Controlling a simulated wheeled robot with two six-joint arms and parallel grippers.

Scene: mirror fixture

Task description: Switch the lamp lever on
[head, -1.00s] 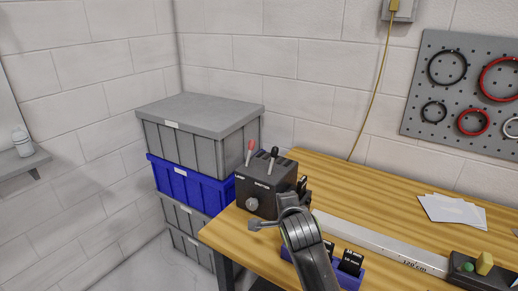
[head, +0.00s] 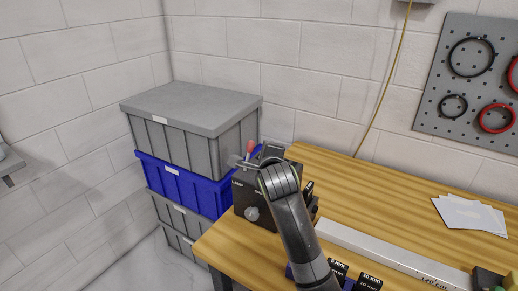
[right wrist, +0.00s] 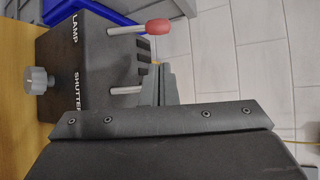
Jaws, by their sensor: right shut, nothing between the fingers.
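The dark control box (head: 240,197) stands at the table's left end, with a round grey knob on its front. The right wrist view shows the box (right wrist: 92,70) with the words LAMP and SHUTTER. My right gripper (head: 240,160) is shut and empty, over the box top. My left gripper is not in view.
Grey and blue stacked crates (head: 190,115) stand left of the table. A long metal ruler bar (head: 375,250) and white papers (head: 468,215) lie on the wooden table (head: 350,195). Small black labelled blocks (head: 370,282) are near its front edge. A pegboard (head: 455,75) hangs behind.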

